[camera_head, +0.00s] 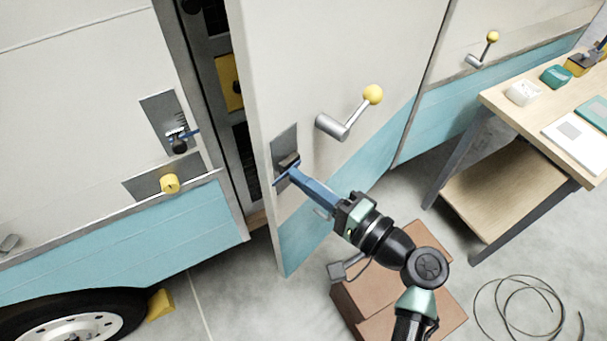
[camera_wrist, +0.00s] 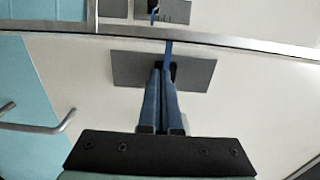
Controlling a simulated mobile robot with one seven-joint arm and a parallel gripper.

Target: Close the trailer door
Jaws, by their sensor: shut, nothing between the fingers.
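The trailer door (camera_head: 300,60) is white above and light blue below, and it stands partly open, with a dark gap to the frame at its left. A grey lever handle with a yellow knob (camera_head: 373,94) sticks out from it. A grey latch plate (camera_head: 284,150) is near its free edge; it also shows in the wrist view (camera_wrist: 125,70). My gripper (camera_head: 286,172) has long blue fingers. They are shut, with the tips at the latch plate; I cannot tell if they touch it. In the wrist view my gripper (camera_wrist: 165,72) points at the dark part of the plate.
The trailer wall (camera_head: 80,90) at the left carries a grey latch plate (camera_head: 160,115) and a yellow knob (camera_head: 170,183). A brown box (camera_head: 375,300) stands on the floor by my arm. A wooden workbench (camera_head: 510,185) is at the right. A cable (camera_head: 520,310) lies coiled on the floor.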

